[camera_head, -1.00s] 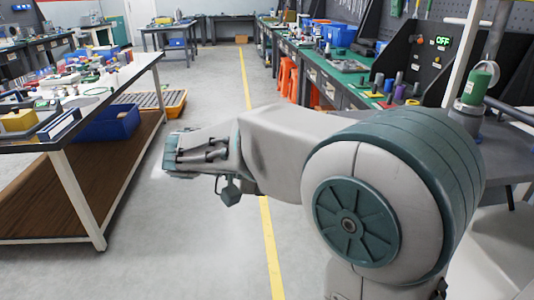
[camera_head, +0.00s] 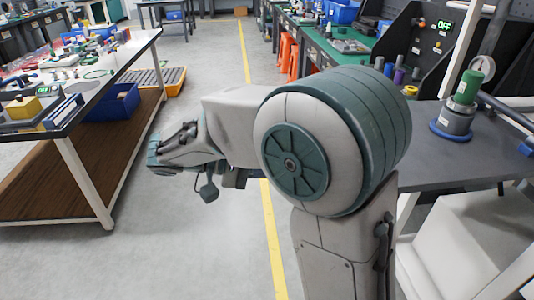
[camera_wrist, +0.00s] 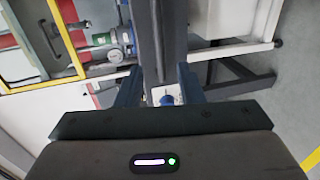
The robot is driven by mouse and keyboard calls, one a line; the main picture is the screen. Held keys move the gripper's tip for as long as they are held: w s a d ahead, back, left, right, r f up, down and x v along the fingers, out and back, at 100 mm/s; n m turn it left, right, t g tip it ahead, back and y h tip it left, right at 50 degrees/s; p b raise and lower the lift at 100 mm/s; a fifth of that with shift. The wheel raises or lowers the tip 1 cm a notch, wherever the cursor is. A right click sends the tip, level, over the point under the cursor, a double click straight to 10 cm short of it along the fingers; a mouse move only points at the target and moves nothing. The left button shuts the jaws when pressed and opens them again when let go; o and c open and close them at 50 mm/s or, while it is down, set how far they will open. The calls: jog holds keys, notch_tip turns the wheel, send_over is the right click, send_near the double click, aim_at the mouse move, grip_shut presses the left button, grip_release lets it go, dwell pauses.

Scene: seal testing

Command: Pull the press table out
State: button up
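The press table is a dark grey top (camera_head: 440,168) on white legs at the right of the head view. A green-topped grey cylinder (camera_head: 462,105) stands on it with a gauge behind. In the wrist view, seen turned sideways, the table's dark top (camera_wrist: 160,35) runs edge-on as an upright band, with white legs to its right. The green cylinder and gauge (camera_wrist: 108,40) show to its left. My gripper (camera_wrist: 160,78) has its two blue fingers apart, one on each side of the band. I cannot tell whether they touch it. The fingers are not clear in the head view.
A workbench with a wooden lower shelf (camera_head: 60,190) stands at the left, with a blue bin (camera_head: 112,103) on the shelf. A white box-like surface (camera_head: 465,245) is below the press table. Grey floor with a yellow line (camera_head: 268,225) lies between.

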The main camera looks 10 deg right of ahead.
jog(key=shift+p+v, duration=0.7)
jog(key=shift+v, duration=0.45)
